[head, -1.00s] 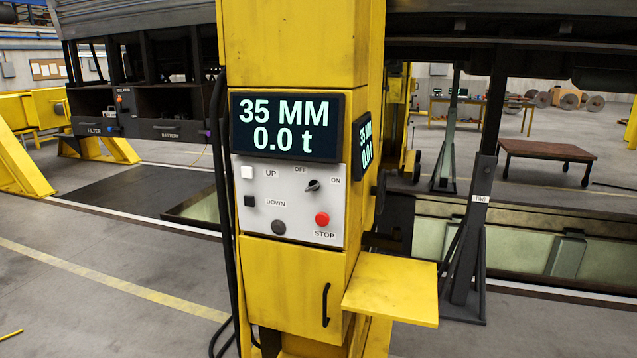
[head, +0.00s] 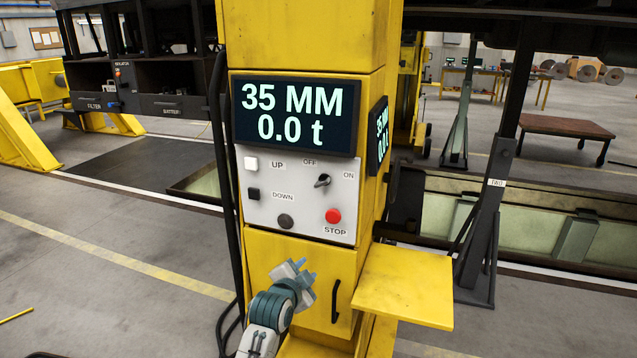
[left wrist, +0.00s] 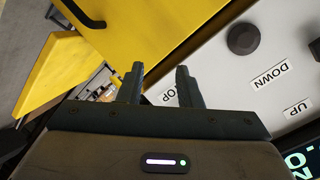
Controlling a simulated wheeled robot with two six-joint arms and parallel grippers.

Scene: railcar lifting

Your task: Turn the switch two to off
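The rotary switch (head: 322,181) is a small dark knob between the OFF and ON labels on a grey panel (head: 300,222) of a yellow lifting column. Its handle appears to point up and right, toward ON. My left gripper (head: 306,268) is in front of the yellow door, below the panel and the switch, touching neither. In the left wrist view, its two dark fingers (left wrist: 161,82) are apart with nothing between them. That view shows the panel tilted, with the DOWN and UP labels, but not the switch. My right gripper is in neither view.
A red STOP button (head: 333,216), a dark round knob (head: 286,221), a white button (head: 251,163) and a black button (head: 253,194) surround the switch. The display (head: 297,114) reads 35 MM, 0.0 t. A yellow shelf (head: 403,285) juts out at right. Black cables hang at left.

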